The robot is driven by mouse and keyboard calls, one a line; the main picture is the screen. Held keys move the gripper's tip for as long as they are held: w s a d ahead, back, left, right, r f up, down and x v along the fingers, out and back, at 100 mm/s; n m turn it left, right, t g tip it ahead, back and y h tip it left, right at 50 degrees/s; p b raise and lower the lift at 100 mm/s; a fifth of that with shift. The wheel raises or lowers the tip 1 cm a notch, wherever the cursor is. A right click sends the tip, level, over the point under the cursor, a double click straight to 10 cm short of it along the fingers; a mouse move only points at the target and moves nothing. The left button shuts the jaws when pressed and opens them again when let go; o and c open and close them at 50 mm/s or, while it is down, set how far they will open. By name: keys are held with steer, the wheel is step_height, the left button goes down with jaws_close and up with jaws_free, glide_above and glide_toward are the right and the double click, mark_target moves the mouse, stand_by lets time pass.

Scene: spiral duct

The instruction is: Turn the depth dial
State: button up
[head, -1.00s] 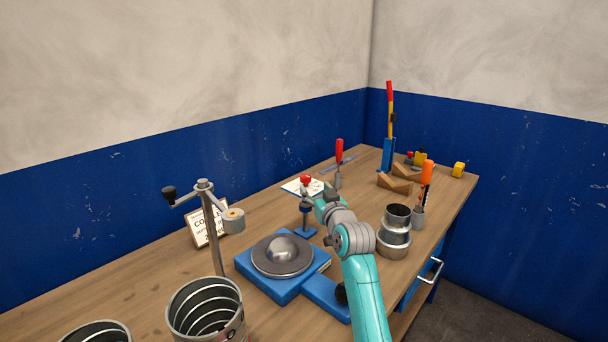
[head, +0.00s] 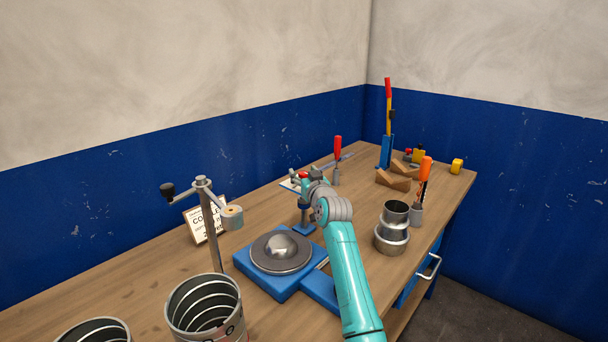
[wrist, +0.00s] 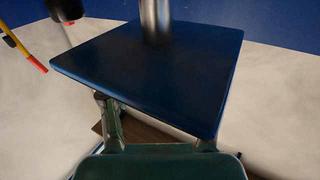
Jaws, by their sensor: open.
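A small stand with a red knob (head: 303,175) on top and a blue base (head: 305,229) is at mid-table in the head view. I cannot tell for sure that this knob is the depth dial. My gripper (head: 309,184) is at the upper part of this stand and partly hides it; whether it touches is unclear. In the wrist view, a dark blue square plate (wrist: 150,70) with a grey metal post (wrist: 155,20) fills the middle. My gripper's fingers (wrist: 158,128) are spread apart below and partly behind that plate, with nothing visible between them.
A blue block with a round metal disc (head: 281,251) stands in front of the stand. A crank post (head: 210,220), a sign and spiral ducts (head: 205,308) are to the left. Stacked metal collars (head: 393,228) and an orange-handled tool (head: 425,172) stand to the right.

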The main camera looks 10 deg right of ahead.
steer(key=shift+c, duration=0.3)
jaws_close()
steer(key=c, duration=1.1)
jaws_free()
steer(key=shift+n+g+y, duration=0.3)
steer(key=shift+n+y, duration=0.5)
steer(key=shift+y, duration=0.5)
steer(key=shift+f+n+y, duration=0.1)
steer(key=shift+n+y, duration=0.3)
steer(key=shift+y, duration=0.2)
steer(key=shift+n+g+y, duration=0.9)
steer(key=shift+n+y, duration=0.3)
steer(key=shift+y, duration=0.5)
jaws_close()
